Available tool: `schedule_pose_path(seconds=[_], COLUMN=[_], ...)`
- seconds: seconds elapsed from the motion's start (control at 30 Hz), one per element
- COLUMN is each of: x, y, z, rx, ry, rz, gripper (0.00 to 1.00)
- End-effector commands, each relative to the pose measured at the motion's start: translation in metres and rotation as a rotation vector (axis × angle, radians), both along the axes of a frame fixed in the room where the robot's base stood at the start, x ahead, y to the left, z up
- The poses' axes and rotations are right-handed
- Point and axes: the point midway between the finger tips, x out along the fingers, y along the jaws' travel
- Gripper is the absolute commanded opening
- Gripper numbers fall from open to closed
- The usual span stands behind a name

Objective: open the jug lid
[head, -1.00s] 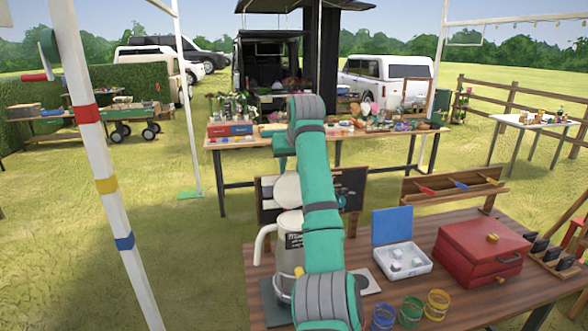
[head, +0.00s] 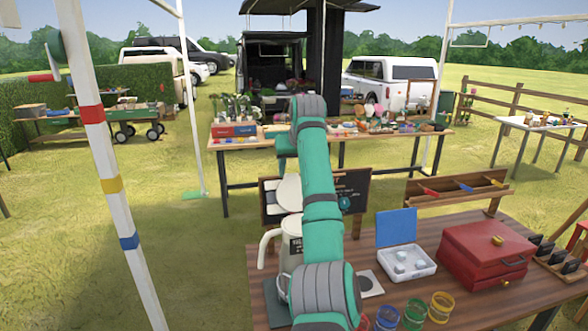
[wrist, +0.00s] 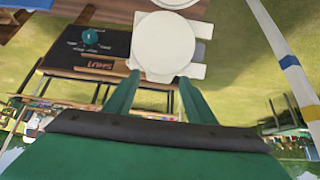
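In the wrist view the lid (wrist: 165,45) is a white disc just beyond the fingertips of my gripper (wrist: 158,82). The two green fingers are apart, with nothing visible gripped between them. Whether they touch the lid I cannot tell. In the head view my arm hides the fingers.
A chalkboard (head: 352,189) stands behind the jug. Right of it on the table (head: 452,305) are a white box with an open blue lid (head: 396,229), a red chest (head: 484,256) and several coloured jars (head: 414,313). A white post (head: 104,170) rises at left.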

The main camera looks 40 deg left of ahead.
Motion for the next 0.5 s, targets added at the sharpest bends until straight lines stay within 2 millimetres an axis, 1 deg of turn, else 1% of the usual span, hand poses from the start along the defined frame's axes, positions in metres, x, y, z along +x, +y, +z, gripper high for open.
schedule_pose_path(seconds=[0.27, 0.37, 0.5], x=[-0.001, -0.005, -0.013], y=[-0.001, -0.006, -0.017], z=[0.006, 0.015, 0.035], rx=[0.004, 0.004, 0.005], ry=[-0.004, -0.006, -0.005], rz=[0.001, 0.001, 0.0], gripper=[0.5, 0.5, 0.5])
